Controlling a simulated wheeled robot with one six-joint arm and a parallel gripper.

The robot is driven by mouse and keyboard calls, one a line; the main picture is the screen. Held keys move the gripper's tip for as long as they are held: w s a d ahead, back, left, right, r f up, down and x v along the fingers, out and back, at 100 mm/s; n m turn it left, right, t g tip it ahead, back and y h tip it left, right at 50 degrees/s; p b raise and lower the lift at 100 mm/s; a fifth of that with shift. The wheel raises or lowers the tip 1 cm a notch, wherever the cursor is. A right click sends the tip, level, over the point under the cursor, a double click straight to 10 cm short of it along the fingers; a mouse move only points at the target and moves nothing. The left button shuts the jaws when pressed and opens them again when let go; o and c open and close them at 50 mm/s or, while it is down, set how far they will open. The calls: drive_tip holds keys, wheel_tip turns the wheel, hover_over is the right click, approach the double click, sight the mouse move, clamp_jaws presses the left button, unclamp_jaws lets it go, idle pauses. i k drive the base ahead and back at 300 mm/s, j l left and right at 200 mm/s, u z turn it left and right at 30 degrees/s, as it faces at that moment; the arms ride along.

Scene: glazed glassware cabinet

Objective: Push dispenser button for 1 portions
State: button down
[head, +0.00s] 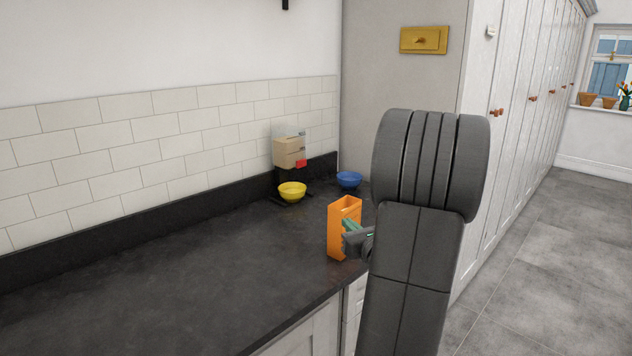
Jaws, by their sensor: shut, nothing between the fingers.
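The dispenser (289,153) stands against the back splashback, with a clear top, a tan front and a dark base. Its red button (301,163) is low on the front right. A yellow bowl (291,192) sits in front of and below it. My gripper (350,228) is far nearer the camera than the dispenser, beside the right side of an orange open-topped box (337,233). The gripper looks shut and empty. Whether it touches the box cannot be told. My arm hides part of the counter's right end.
A blue bowl (349,180) stands right of the yellow bowl, near the tall cabinet side. The dark counter (170,270) is clear at the left and middle. Tall white cabinets (525,110) run along the right, with open tiled floor (560,240) beside them.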

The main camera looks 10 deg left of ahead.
sight(299, 163)
drive_tip(key=i+l+u, duration=0.1)
drive_tip(key=l, duration=0.25)
drive_tip(key=i+l+u, duration=0.1)
drive_tip(key=l, duration=0.3)
drive_tip(key=i+l+u, duration=0.35)
drive_tip(key=i+l, duration=0.25)
drive_tip(key=i+j+u, duration=0.2)
drive_tip(key=i, duration=0.35)
